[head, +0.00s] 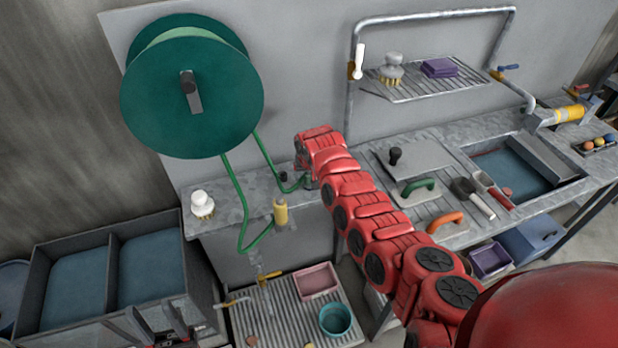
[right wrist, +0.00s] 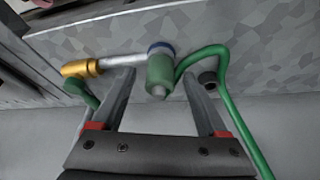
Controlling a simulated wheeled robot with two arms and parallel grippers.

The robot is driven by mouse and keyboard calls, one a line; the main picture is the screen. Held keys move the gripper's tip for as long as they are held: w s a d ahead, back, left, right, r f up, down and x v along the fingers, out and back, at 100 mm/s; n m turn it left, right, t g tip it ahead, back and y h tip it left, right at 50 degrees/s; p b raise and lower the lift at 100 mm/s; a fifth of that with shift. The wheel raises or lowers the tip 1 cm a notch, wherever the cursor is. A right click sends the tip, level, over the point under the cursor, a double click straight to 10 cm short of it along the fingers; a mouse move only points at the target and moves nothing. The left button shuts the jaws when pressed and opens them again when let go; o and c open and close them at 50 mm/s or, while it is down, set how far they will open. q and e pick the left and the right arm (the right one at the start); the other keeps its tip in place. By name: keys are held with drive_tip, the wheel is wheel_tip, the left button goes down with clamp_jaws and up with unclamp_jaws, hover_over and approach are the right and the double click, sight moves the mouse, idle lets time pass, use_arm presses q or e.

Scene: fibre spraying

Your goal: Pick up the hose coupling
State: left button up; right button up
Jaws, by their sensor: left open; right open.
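The hose coupling appears to be the green sleeve with a grey tip (right wrist: 160,75) in the right wrist view, joined to a blue ring and a silver pipe. It lies between the spread fingers of my right gripper (right wrist: 163,92), with a gap showing on each side. The green hose (right wrist: 228,100) loops close by on the right. In the head view my red right arm reaches the counter by the hose, and hides most of its gripper (head: 296,180) and the coupling. What looks like my left gripper (head: 172,328) shows partly at the lower left, away from the coupling.
A green hose reel (head: 190,90) hangs on the wall. A yellow fitting (head: 280,212) hangs at the counter front. A white brush (head: 202,204) stands on the counter left. A dark round knob (right wrist: 207,77) sits near the right finger. Trowels and a sink lie right.

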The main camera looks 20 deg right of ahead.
clamp_jaws()
idle(0.3)
drive_tip(key=shift+r, duration=0.15)
